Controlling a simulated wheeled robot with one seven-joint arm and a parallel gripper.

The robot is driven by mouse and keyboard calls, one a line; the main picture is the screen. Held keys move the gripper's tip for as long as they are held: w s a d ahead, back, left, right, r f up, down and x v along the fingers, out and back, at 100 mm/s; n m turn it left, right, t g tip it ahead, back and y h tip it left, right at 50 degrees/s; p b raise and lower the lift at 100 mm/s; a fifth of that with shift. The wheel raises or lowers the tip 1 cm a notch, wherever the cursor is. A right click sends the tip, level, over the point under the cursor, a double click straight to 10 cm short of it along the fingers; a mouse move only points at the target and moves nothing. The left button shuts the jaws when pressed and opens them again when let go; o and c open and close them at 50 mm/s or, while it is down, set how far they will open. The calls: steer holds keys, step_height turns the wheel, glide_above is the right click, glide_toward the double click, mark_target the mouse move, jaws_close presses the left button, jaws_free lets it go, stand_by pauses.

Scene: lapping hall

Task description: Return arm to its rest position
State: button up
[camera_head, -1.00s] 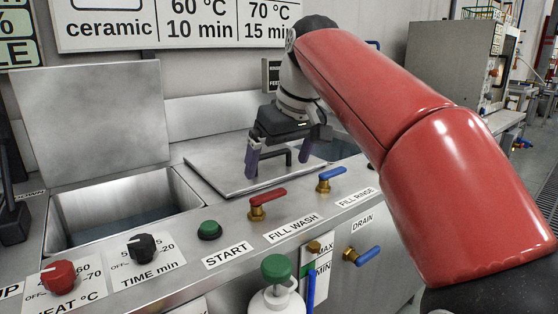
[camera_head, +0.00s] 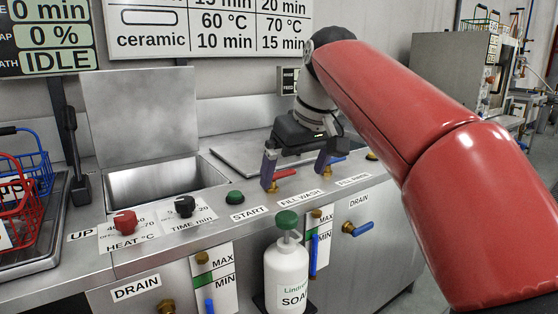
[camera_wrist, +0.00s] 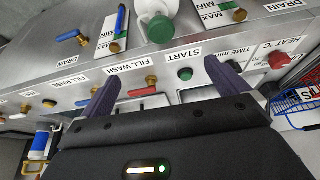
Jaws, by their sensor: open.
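My red arm (camera_head: 400,110) reaches in from the right in the head view. My gripper (camera_head: 295,172) is open and empty, its two purple fingers apart and pointing down. It hangs over the front part of the steel wash bench, near the red-handled FILL WASH valve (camera_head: 287,176). The blue valve handle (camera_head: 336,160) shows just behind the right finger. In the wrist view the gripper (camera_wrist: 168,85) spreads on both sides of the red valve handle (camera_wrist: 142,92). I cannot tell whether a finger touches a valve.
A white soap bottle (camera_head: 286,270) with a green pump stands in front. The left basin's lid (camera_head: 140,115) is raised; the right lid (camera_head: 240,150) lies flat. Red HEAT knob (camera_head: 125,222), black TIME knob (camera_head: 185,206) and green START button (camera_head: 235,197) line the panel. Red basket (camera_head: 20,215) stands left.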

steer(key=shift+d+f, duration=0.2)
steer(key=shift+f, duration=0.05)
steer(key=s+d+f+m, duration=0.2)
steer(key=s+d+f, duration=0.2)
steer(key=s+f, duration=0.3)
steer(key=s+d+f+m+t+h, duration=0.1)
steer(key=s+d+f+m, duration=0.1)
steer(key=s+d+f, duration=0.2)
steer(key=s+d+f+m+h, duration=0.1)
steer(key=s+d+f+m, duration=0.1)
steer(key=s+f, duration=0.7)
step_height(320, 180, down, 3)
steer(key=shift+s+d+f+t, duration=0.1)
steer(key=shift+s+d+t, duration=0.2)
steer(key=shift+d, duration=0.6)
